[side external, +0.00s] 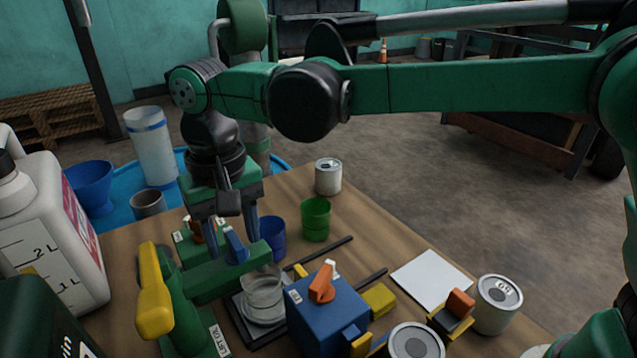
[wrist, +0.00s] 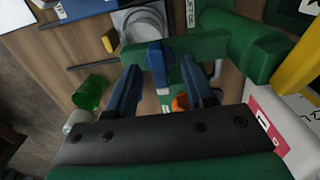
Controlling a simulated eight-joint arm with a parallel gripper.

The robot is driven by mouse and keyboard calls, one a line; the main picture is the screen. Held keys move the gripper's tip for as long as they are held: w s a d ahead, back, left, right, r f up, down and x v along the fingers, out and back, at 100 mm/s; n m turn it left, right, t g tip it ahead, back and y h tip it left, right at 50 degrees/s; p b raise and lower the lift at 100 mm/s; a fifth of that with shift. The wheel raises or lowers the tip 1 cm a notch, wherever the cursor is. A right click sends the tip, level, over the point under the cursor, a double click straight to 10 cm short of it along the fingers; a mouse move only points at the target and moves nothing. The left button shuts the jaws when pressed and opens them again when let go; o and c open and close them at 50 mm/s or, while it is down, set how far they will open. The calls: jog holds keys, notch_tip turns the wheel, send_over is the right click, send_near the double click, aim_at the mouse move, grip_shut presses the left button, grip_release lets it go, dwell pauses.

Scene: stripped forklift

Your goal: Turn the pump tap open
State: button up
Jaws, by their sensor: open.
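The green pump (side external: 195,285) stands at the front left of the table with a yellow handle (side external: 153,290). Its green spout reaches right and carries a blue tap lever (side external: 237,245). My gripper (side external: 230,228) points down over the spout, its blue fingers apart. In the wrist view the blue tap lever (wrist: 156,62) lies between the two open fingers of my gripper (wrist: 160,72), with gaps showing on both sides. A clear glass cup (side external: 263,297) stands below the spout's end on a dark scale-like base.
A blue box (side external: 325,315) with an orange lever stands right of the glass. A green cup (side external: 315,219), a blue cup (side external: 272,236) and a can (side external: 328,176) stand behind. A large white jug (side external: 50,225) is at left. White paper (side external: 431,276) lies at right.

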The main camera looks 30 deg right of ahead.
grip_shut()
jog(key=shift+n, duration=0.4)
jog(key=n, duration=0.3)
jog(key=shift+n, duration=0.3)
jog(key=n, duration=0.4)
jog(key=shift+n, duration=0.3)
jog(key=n, duration=0.4)
jog(key=shift+n, duration=2.5)
